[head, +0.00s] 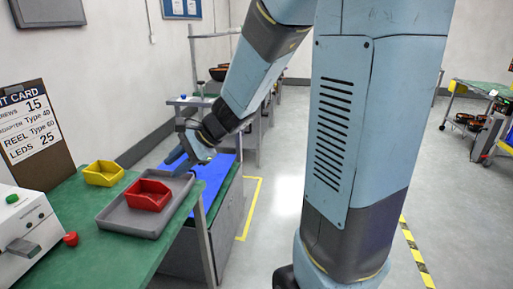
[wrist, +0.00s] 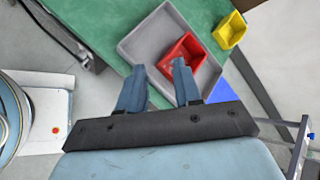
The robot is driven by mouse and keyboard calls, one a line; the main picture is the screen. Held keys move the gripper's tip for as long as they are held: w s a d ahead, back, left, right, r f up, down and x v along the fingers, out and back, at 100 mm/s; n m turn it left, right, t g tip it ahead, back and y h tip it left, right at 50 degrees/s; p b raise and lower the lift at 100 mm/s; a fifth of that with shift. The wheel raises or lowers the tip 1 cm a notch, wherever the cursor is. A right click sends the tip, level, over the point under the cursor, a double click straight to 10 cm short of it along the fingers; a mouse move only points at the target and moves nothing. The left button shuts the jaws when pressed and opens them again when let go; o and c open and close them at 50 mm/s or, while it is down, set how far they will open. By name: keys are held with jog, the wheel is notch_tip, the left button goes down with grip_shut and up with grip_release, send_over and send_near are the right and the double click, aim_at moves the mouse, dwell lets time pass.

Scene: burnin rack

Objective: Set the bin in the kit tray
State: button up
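A red bin (head: 147,195) sits inside the grey kit tray (head: 178,203) on the green table. In the wrist view the red bin (wrist: 186,48) is toward one corner of the tray (wrist: 148,38).
A yellow bin (head: 103,173) stands on the green table (head: 75,210) behind the tray. A kit card (head: 30,130) on a clipboard and a white box (head: 25,235) with a red knob are at the left. A blue surface (head: 213,178) lies beyond the tray.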

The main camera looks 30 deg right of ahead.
jog(key=s+d+r+n+t+h, duration=0.1)
jog(key=s+d+r+n+h, duration=0.3)
jog(key=s, duration=0.5)
jog(key=s+d+r+n+h, duration=0.4)
jog(key=s+d+r+n, duration=0.1)
jog(key=s+d+n, duration=0.4)
jog(key=shift+d+r+n+t+h, duration=0.3)
jog(key=shift+d+r+t+h, duration=0.1)
jog(key=shift+d, duration=0.15)
